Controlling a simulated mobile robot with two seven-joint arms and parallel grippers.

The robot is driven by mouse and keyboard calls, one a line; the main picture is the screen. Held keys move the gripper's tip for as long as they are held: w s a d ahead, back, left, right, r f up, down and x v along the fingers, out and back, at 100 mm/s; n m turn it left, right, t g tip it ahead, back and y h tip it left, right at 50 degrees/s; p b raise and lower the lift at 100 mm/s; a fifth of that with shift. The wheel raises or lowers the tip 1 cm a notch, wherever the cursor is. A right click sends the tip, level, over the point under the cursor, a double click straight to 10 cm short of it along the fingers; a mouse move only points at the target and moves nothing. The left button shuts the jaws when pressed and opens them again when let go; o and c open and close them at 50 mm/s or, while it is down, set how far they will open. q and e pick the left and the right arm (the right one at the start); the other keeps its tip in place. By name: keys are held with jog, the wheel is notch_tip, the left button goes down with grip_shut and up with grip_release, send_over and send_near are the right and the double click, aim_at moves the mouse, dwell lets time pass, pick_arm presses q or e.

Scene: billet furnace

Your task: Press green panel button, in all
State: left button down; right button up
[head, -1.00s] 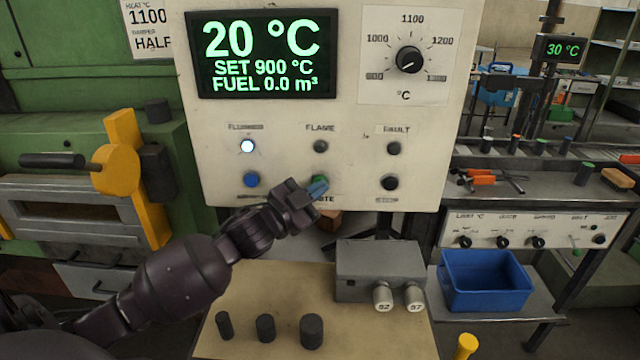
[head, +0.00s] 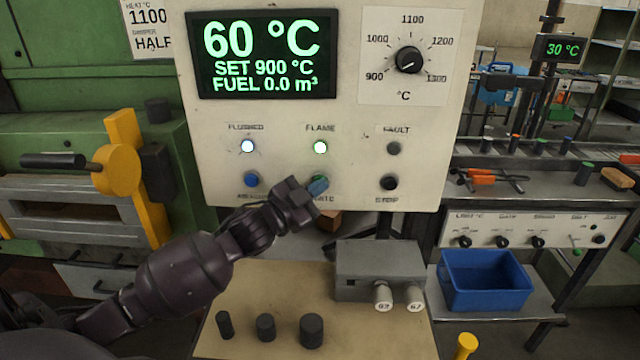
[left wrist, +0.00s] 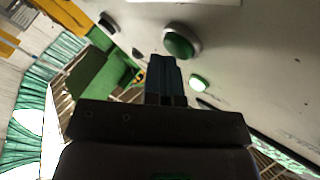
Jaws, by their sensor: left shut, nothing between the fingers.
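The control panel (head: 290,150) stands in front of me. Its green button (head: 320,179) is in the lower middle, partly hidden behind my gripper; it shows clearly in the left wrist view (left wrist: 180,42). My left gripper (head: 318,187) is shut and empty, its fingertips at the lower edge of the green button in the head view. In the left wrist view the fingertips are just beside the button; I cannot tell if they touch it. The flame lamp (head: 320,147) above it is lit, as is the flushed lamp (head: 247,146). The display (head: 265,54) reads 60 °C. My right gripper is not in view.
A blue button (head: 251,180) and a black button (head: 389,183) flank the green one. Below the panel, a grey box (head: 380,262) and several dark cylinders stand on a tan table (head: 270,340). A blue bin (head: 487,283) is at right. A yellow handle (head: 118,170) is at left.

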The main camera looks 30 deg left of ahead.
pick_arm(q)
jog(key=shift+s, duration=0.1)
jog(key=shift+s+d+p, duration=0.4)
jog(key=shift+s, duration=0.15)
jog(key=shift+s+d+p, duration=0.3)
jog(key=shift+s+d, duration=0.15)
jog(key=shift+s, duration=0.25)
jog(key=shift+s+d+p, duration=0.25)
jog(key=shift+s+d, duration=0.15)
jog(key=shift+s, duration=0.35)
jog(key=shift+s+d+p, duration=0.3)
jog(key=shift+s+d, duration=0.15)
jog(key=shift+s, duration=0.25)
